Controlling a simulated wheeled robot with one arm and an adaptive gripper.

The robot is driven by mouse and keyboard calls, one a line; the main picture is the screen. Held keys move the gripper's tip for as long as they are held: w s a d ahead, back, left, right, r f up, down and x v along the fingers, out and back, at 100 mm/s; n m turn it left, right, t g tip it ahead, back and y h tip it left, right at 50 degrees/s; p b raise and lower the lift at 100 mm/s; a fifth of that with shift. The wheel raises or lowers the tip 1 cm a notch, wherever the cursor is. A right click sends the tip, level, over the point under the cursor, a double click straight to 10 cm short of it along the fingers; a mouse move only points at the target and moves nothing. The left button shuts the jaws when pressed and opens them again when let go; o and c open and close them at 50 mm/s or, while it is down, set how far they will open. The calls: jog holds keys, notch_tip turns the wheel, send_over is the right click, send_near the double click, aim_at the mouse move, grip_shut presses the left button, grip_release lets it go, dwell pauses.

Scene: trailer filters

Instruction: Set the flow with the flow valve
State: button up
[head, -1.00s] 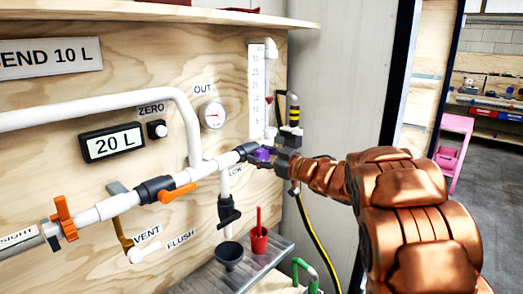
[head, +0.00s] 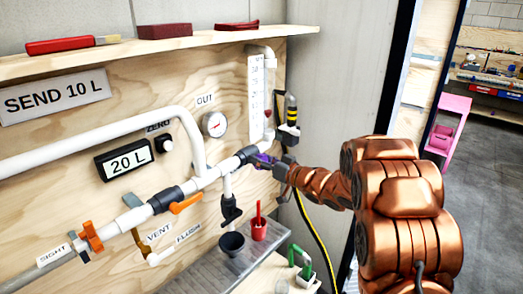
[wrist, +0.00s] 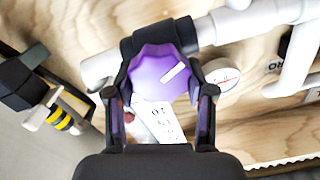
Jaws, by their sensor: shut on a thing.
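The flow valve has a purple faceted knob (wrist: 160,75) with a white pointer line, mounted on the black pipe fitting. In the wrist view my gripper (wrist: 161,95) has one finger on each side of the knob and is shut on it. In the head view my gripper (head: 270,163) is at the right end of the white pipe and hides most of the purple knob (head: 262,159). A white scale with numbers (wrist: 158,122) lies partly hidden below the knob in the wrist view.
An orange-handled valve (head: 186,204), an orange valve (head: 91,237) and a black valve (head: 231,210) sit along the pipes. The OUT gauge (head: 214,124) is above. A yellow-black cable hangs beside my gripper.

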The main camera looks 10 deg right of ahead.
jog(key=shift+d+m+p, duration=0.1)
jog(key=shift+m+p, duration=0.5)
jog(key=shift+p, duration=0.25)
jog(key=o, duration=1.2)
jog(key=v, duration=1.2)
jog(key=shift+w, duration=0.1)
